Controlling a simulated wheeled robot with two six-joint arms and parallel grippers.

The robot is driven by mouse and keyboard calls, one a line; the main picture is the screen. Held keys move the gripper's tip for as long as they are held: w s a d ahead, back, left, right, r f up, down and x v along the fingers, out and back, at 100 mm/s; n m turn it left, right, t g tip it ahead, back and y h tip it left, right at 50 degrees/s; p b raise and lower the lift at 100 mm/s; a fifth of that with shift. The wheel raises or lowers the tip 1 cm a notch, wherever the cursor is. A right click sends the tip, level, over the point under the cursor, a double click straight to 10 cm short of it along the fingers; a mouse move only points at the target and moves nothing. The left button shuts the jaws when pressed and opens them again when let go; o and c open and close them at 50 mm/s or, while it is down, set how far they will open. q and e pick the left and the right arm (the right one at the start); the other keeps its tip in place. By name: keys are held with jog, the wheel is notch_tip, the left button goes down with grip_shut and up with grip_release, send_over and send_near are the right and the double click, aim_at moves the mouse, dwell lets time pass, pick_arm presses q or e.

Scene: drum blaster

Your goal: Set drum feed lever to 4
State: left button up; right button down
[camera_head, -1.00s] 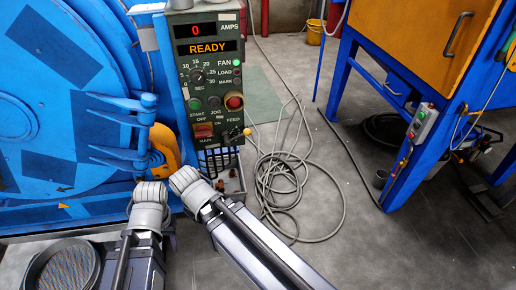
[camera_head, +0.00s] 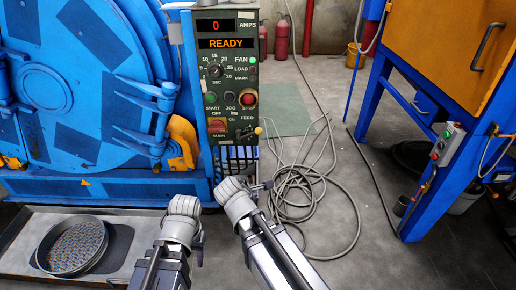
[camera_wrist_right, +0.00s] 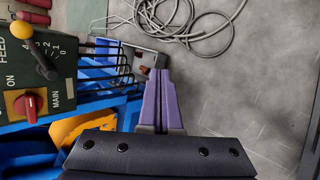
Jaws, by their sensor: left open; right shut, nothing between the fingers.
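The drum feed lever (camera_head: 246,134) is at the lower right of the green control panel (camera_head: 227,82), with a yellow knob (camera_head: 258,131). In the right wrist view the lever (camera_wrist_right: 44,66) and its yellow knob (camera_wrist_right: 20,30) are at the upper left, beside a numbered scale (camera_wrist_right: 58,50). The lever's exact setting is hard to read. My right gripper (camera_wrist_right: 161,75) is shut and empty, apart from the lever and to its right in the wrist view. My left arm's end (camera_head: 183,208) is in front of the machine; its fingers are hardly visible.
A red MAIN switch (camera_head: 217,126) sits left of the lever. A black rack (camera_head: 238,158) is below the panel. Grey cable (camera_head: 310,185) lies coiled on the floor. A metal tray (camera_head: 30,232) with a round pan (camera_head: 72,246) is at lower left.

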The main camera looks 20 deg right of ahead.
jog(key=w+d+r+n+t+b, duration=0.1)
jog(key=w+d+n+t+b, duration=0.35)
jog(key=w+n, duration=0.6)
jog(key=w+d+r+n+t+b, duration=0.1)
jog(key=w+d+n+t+b, duration=0.4)
jog(key=w+n, duration=0.6)
jog(key=shift+n+g+h, duration=0.3)
jog(key=shift+n+g, duration=0.05)
jog(key=a+r+p, duration=0.1)
jog(key=s+a+r+p, duration=0.1)
jog(key=a+r, duration=0.1)
jog(key=shift+s+a+r, duration=0.2)
jog(key=shift+a+r, duration=0.05)
jog(key=shift+r, duration=0.05)
jog(key=shift+w+a+r+p, duration=0.1)
jog(key=shift+a+r+p, duration=0.3)
jog(key=shift+r+p, duration=0.45)
